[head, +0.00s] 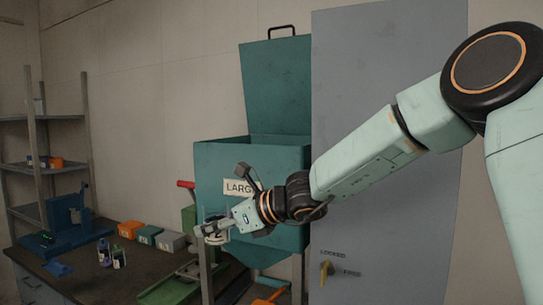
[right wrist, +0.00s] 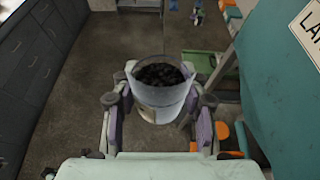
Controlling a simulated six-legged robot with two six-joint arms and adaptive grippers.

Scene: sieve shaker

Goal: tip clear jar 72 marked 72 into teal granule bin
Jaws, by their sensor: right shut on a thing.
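My right gripper (right wrist: 160,112) is shut on the clear jar (right wrist: 158,112), which holds dark granules and stands roughly upright between the fingers in the right wrist view. In the head view the jar (head: 214,232) shows small at the end of my right arm, with part of a dark marking on its side. The teal granule bin (head: 212,160) stands behind the gripper with its lid raised and a label beginning "LARG". The jar is in front of the bin's front face and below its rim. My left gripper is not in view.
A grey cabinet (head: 390,70) with a yellow knob stands right of the bin. A dark bench (head: 95,275) at left carries small bottles (head: 118,257), an orange box (head: 130,229) and a blue device (head: 66,215). A green tray (head: 172,285) lies low before the bin.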

